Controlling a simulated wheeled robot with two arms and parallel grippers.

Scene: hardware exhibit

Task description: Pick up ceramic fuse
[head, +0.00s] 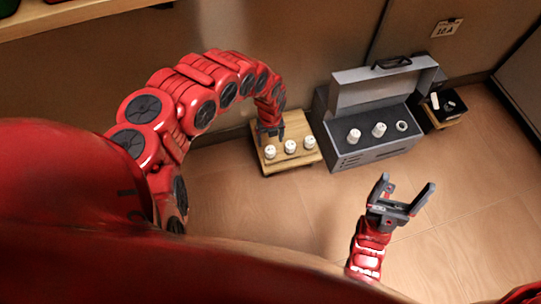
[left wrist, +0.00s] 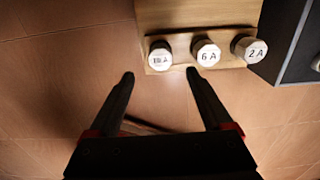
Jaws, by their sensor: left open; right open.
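Three white ceramic fuses stand in a row along the front edge of a small wooden stand (head: 294,163): left (head: 270,152), middle (head: 290,147) and right (head: 309,143). In the left wrist view their tops show: the left one (left wrist: 160,56) has a blurred label, the middle one (left wrist: 207,53) reads 6 A, the right one (left wrist: 250,49) reads 2 A. My left gripper (left wrist: 160,74) is open and empty, its fingers pointing toward the left fuse without closing on it. My right gripper (head: 408,188) is open and empty above the floor at right.
A grey case (head: 362,155) with its lid up stands right of the stand, holding two white pieces (head: 354,136) (head: 379,130) and a ring (head: 401,126). A black box (head: 447,104) sits farther right. A wall runs behind. The floor in front is clear.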

